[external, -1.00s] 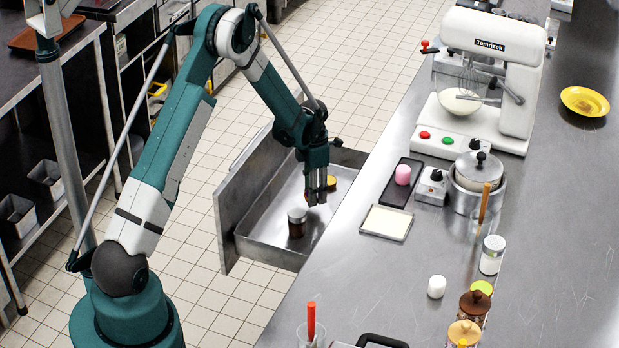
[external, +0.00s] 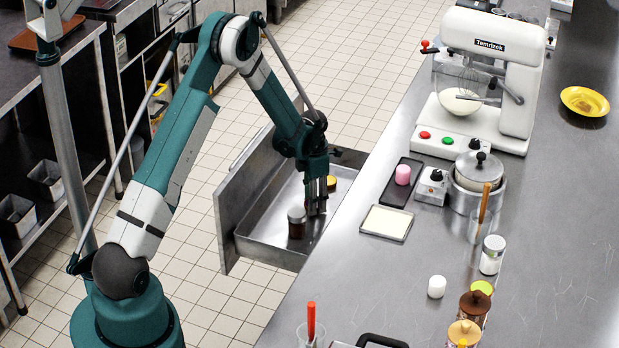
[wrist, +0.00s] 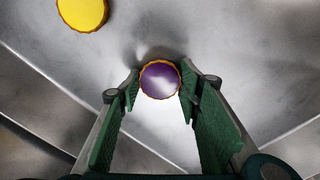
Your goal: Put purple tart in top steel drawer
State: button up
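The purple tart (wrist: 160,80), round with an orange-brown crust rim, sits between my fingertips in the wrist view. My gripper (wrist: 160,88) has its green-padded fingers on both sides of the tart, apparently closed against its rim. In the external view my gripper (external: 317,208) points straight down inside the open steel drawer (external: 262,248), low over its floor. The tart is hidden there behind the fingers. I cannot tell whether it touches the drawer floor.
A yellow tart (wrist: 83,13) lies in the drawer beyond my fingers; it also shows in the external view (external: 331,183). The steel counter (external: 340,290) borders the drawer on the right.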

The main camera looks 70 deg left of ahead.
jog(key=shift+f, duration=0.15)
jog(key=o, duration=0.7)
jog(key=shift+c, duration=0.2)
jog(key=shift+r, duration=0.25)
notch_tip(320, 180, up, 12)
jog(key=p, duration=0.3)
jog(key=shift+f, duration=0.1)
jog(key=shift+d, duration=0.1)
dwell(0.5)
